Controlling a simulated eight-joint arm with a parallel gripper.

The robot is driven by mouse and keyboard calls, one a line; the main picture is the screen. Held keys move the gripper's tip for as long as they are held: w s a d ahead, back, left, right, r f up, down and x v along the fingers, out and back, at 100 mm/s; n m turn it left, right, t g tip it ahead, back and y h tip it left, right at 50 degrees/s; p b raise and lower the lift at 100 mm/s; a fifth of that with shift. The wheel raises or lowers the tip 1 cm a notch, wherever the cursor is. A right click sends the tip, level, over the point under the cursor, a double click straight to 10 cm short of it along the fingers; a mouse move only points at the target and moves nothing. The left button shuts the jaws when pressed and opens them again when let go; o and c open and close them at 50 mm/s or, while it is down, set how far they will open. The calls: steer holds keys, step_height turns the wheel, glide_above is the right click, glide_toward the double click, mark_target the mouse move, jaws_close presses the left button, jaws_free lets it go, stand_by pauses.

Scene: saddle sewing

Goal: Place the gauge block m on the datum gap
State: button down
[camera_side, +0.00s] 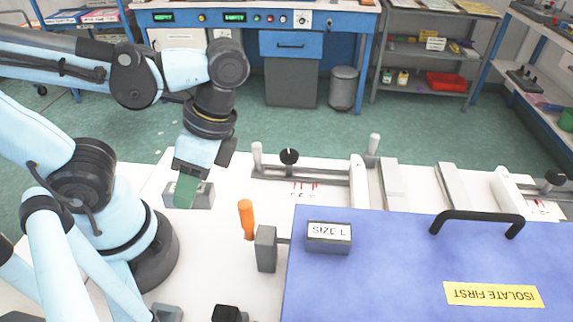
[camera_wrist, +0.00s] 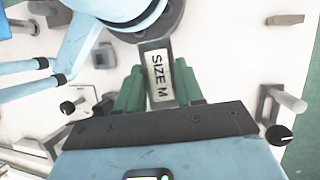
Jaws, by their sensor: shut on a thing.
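The gauge block m is a grey block with a white "SIZE M" label in the wrist view (camera_wrist: 159,75). It lies between the green fingers of my gripper (camera_wrist: 160,88), which is shut on it. In the side view my gripper (camera_side: 187,190) points down at the left of the white table, with the grey block (camera_side: 205,196) low at its fingers. I cannot tell whether the block touches the table. Pale plates (camera_side: 394,186) (camera_side: 458,188) stand apart at the back right; I cannot tell whether the space between them is the datum gap.
A second block labelled "SIZE L" (camera_side: 328,238) sits on a blue panel (camera_side: 400,265) with a black handle (camera_side: 477,217). An orange handle (camera_side: 246,218) stands upright beside a grey block (camera_side: 266,249). A rail with a black knob (camera_side: 289,157) lies behind.

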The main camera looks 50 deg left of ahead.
steer(key=w+a+r+n+h, duration=0.2)
steer(key=w+r+n, duration=0.15)
steer(key=w, duration=0.65)
steer(key=w+a+r+n+h, duration=0.25)
steer(key=w+n, duration=0.25)
steer(key=w, duration=0.6)
steer(key=s+d+f+m+t+y, duration=0.1)
steer(key=s+f+m+y, duration=0.45)
steer(key=s+m, duration=0.4)
steer(key=a+f, duration=0.2)
steer(key=a, duration=0.1)
steer(key=a+f, duration=0.2)
steer(key=a, duration=0.2)
steer(key=w+a+f, duration=0.1)
steer(key=a+f, duration=0.1)
steer(key=a, duration=0.2)
steer(key=shift+f, duration=0.3)
steer(key=shift+y, duration=0.3)
steer(key=shift+f, duration=2)
steer(key=shift+f, duration=0.6)
steer(key=c, duration=0.7)
jaws_free()
